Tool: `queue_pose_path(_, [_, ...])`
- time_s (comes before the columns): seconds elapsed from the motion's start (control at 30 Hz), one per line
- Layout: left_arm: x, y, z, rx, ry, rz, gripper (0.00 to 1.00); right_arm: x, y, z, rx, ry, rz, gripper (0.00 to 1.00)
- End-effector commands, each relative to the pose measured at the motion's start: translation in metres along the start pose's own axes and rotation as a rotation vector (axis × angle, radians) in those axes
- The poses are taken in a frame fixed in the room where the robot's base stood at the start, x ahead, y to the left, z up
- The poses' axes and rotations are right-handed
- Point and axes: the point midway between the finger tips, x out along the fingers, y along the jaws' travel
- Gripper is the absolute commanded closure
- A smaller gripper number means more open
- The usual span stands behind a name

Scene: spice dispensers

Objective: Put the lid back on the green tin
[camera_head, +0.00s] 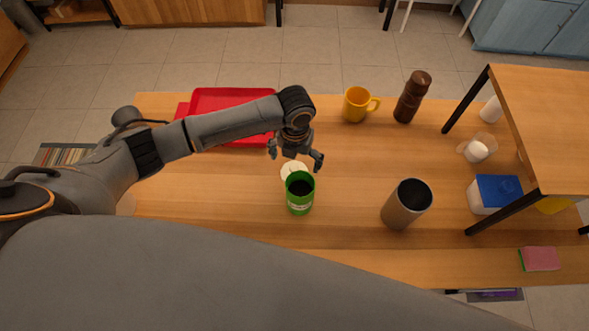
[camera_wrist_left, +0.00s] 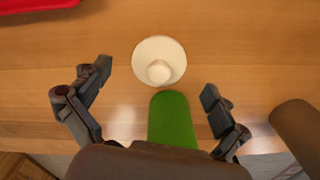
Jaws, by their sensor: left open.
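The green tin (camera_head: 300,198) stands upright and uncovered on the wooden table, its dark inside showing in the head view. In the left wrist view the green tin (camera_wrist_left: 172,120) is partly hidden by my gripper. A round cream lid (camera_head: 292,167) with a knob lies on the table just behind the tin; it also shows whole in the left wrist view (camera_wrist_left: 160,62). My left gripper (camera_head: 296,160) is open and empty, above the lid and tin. In the left wrist view its fingers (camera_wrist_left: 157,85) are spread on either side of them. My right gripper is not in view.
A grey-brown cylinder (camera_head: 406,205) stands right of the tin. A yellow mug (camera_head: 357,104) and a brown grinder (camera_head: 411,97) stand behind. A red tray (camera_head: 235,97) lies at back left. A raised shelf (camera_head: 550,120) stands on the right, near a blue-lidded box (camera_head: 494,195).

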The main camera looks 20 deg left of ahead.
Motion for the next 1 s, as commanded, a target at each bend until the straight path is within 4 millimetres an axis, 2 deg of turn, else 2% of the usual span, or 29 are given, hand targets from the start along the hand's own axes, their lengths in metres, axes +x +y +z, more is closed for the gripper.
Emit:
queue_pose_path(0.03, [0.005,-0.001,-0.003,-0.001,0.005,-0.001,0.02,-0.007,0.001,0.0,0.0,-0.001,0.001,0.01])
queue_pose_path(0.2, [0.026,0.0,-0.002,0.0,0.001,0.0,0.02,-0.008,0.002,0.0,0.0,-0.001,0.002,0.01])
queue_pose_path(0.6, [0.03,0.0,-0.001,0.0,-0.001,0.0,0.04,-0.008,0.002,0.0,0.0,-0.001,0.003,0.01])
queue_pose_path(0.9, [0.03,0.0,-0.002,0.0,-0.001,0.001,0.65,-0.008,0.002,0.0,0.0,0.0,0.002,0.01])
queue_pose_path(1.0, [0.031,0.0,-0.002,0.0,0.001,0.001,0.79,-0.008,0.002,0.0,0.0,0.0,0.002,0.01])
